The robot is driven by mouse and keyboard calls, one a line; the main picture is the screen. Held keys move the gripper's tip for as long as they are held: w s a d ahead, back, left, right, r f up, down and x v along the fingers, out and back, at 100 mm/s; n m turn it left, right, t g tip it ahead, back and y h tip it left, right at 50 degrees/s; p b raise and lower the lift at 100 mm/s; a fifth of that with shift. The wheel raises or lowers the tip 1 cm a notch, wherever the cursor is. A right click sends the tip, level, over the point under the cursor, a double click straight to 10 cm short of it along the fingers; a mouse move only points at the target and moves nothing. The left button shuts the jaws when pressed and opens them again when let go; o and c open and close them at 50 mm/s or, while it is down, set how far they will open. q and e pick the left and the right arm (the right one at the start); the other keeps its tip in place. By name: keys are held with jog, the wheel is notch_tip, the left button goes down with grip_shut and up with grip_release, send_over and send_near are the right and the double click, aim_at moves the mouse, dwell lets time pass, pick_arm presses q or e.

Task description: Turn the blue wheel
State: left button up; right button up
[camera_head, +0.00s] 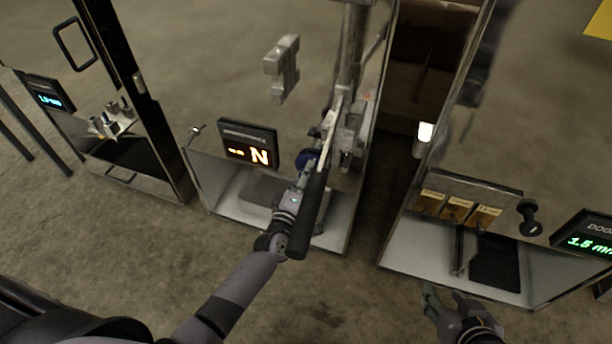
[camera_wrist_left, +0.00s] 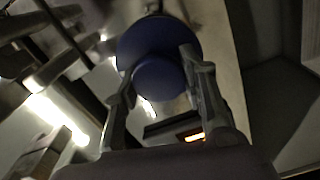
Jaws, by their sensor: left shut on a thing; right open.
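In the left wrist view the wheel (camera_wrist_left: 158,58) is a dark blue disc with a smaller round hub facing the camera. My left gripper (camera_head: 301,177) is at the wheel. Its two fingers (camera_wrist_left: 158,75) reach either side of the hub and are shut on it. My right gripper (camera_head: 446,300) is open and empty at the lower right, in front of the right trailer and away from the wheel.
The dark-handled lever (camera_head: 313,210) rises close beside my left gripper. The display (camera_head: 248,145) glows orange. The right trailer (camera_head: 480,190) holds several yellow-labelled blocks and a black knob (camera_head: 530,216). The left trailer (camera_head: 130,150) stands apart. The floor between is clear.

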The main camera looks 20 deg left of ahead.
pick_arm(q)
jog(key=shift+n, duration=0.3)
pick_arm(e)
jog(key=shift+w+a+r, duration=0.1)
jog(key=shift+w+r, duration=0.1)
jog(key=shift+w, duration=0.1)
pick_arm(q)
jog(key=o, duration=1.1)
jog(key=shift+o, duration=0.2)
jog(key=s, duration=1.2)
jog(key=shift+a, duration=0.2)
jog(key=shift+d, duration=0.1)
